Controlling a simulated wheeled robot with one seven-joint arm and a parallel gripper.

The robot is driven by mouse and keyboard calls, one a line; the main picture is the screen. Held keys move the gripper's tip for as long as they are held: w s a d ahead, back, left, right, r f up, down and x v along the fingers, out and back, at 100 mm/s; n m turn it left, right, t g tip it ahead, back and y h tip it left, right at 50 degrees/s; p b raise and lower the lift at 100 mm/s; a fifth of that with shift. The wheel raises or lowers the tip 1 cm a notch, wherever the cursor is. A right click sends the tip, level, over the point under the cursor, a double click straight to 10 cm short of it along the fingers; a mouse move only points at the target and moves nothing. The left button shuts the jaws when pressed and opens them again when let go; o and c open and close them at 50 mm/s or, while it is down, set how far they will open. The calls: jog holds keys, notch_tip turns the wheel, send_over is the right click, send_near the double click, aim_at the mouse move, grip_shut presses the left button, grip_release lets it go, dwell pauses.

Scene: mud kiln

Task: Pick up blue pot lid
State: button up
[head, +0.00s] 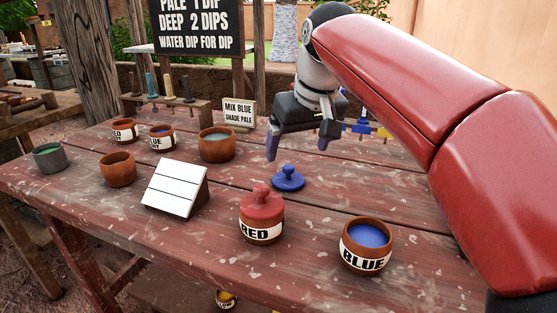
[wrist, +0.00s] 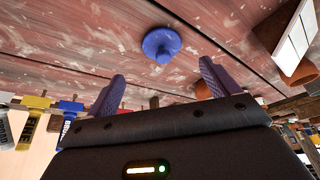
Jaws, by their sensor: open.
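The blue pot lid (head: 288,178) lies on the red wooden table, knob up, behind and between the red-lidded pot and the blue pot. It also shows in the wrist view (wrist: 161,45), beyond the fingers. My gripper (head: 297,149) is open and empty, above the table and a little behind the lid. Its two purple fingers also show in the wrist view (wrist: 160,85), with the lid ahead of the gap between them and touching neither. The open pot labelled BLUE (head: 366,246) stands at the front right with blue glaze inside.
The pot labelled RED (head: 262,215) wears a red lid just in front of the blue lid. A white tile stand (head: 175,188) is to the left. More bowls (head: 216,146) and a "MIX BLUE SHADE PALE" sign (head: 239,112) stand behind. The table right of the lid is clear.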

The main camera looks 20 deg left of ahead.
aim_at(289, 167)
jog(key=shift+w+a, duration=0.25)
jog(key=shift+w, duration=0.1)
jog(key=shift+w+a+f, duration=0.15)
jog(key=shift+w+f, duration=0.05)
jog(key=shift+f, duration=0.15)
jog(key=x, duration=0.4)
jog(key=b+x, duration=0.1)
jog(key=x, duration=0.1)
jog(key=shift+s+a+f, duration=0.2)
jog(key=shift+f, duration=0.25)
jog(key=shift+c, duration=0.4)
jog(key=c, duration=1)
